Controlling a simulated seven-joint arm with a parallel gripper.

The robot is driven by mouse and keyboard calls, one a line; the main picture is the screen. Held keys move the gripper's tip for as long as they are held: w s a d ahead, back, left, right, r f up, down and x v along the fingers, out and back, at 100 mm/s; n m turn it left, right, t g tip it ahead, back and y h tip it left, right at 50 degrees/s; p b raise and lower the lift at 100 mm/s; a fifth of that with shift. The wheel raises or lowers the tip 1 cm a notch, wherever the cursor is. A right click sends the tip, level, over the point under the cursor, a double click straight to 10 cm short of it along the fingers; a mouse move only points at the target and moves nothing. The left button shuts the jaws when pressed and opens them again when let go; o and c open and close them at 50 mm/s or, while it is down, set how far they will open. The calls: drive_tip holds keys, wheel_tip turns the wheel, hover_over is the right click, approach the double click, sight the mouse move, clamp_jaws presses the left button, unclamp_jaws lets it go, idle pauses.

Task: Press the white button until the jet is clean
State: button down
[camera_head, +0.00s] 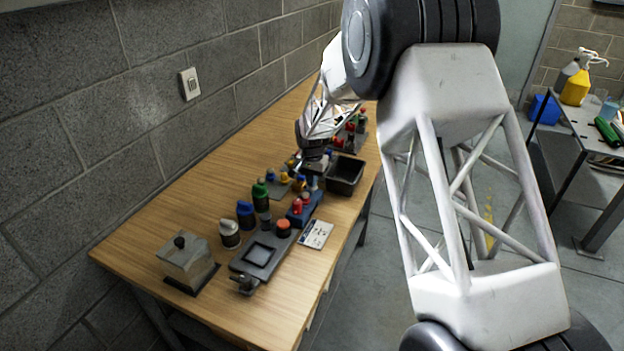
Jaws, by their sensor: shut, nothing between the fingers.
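My gripper (315,168) points down over the middle of the wooden bench, among small coloured parts. It is small here and partly hidden by my arm; it appears shut and empty. A dark cylinder with a white top (229,228) stands at the near left of a row, beside a blue-topped one (245,213) and a green-topped one (261,193). I cannot tell for sure which part is the white button. My gripper is apart from the white-topped cylinder, farther back along the bench. I cannot make out a jet.
A grey fixture (239,265) with a square recess and a red-topped part (283,228) sit near the front. A metal box with a knob (187,262) is at left. A white card (316,234) lies right. A black bin (345,173) stands beside my gripper. A block wall bounds the bench.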

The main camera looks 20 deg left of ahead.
drive_tip(key=shift+f, duration=1)
wheel_tip(320, 180, up, 14)
drive_tip(key=shift+r, duration=0.2)
drive_tip(key=shift+w, duration=0.1)
idle(0.8)
drive_tip(key=shift+r, duration=0.1)
drive_tip(key=shift+s+d+r, duration=0.1)
drive_tip(key=shift+s+r, duration=0.25)
drive_tip(key=shift+r, duration=0.35)
